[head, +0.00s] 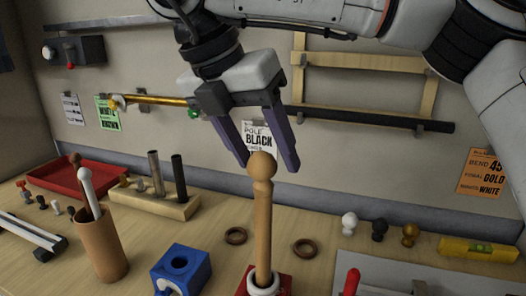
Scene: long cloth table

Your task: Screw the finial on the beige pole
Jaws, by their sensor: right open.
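The beige pole (263,225) stands upright in a red holder with a white ring (265,287) at the bottom edge of the head view. A rounded finial (262,166) of the same wood colour sits at the top of the pole; whether it is fully seated cannot be told. My right gripper (268,164) points down over the pole, open, with its two purple-grey fingers apart and the finial's top at fingertip height. I cannot tell from this view whether a finger touches it. My left gripper is not in view.
A blue block (181,268) and a brown cup with rods (101,246) stand left of the pole. White, black and gold knobs (379,229) stand to the right. Two brown rings lie behind. A dark pole (370,118) hangs on the wall behind my gripper.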

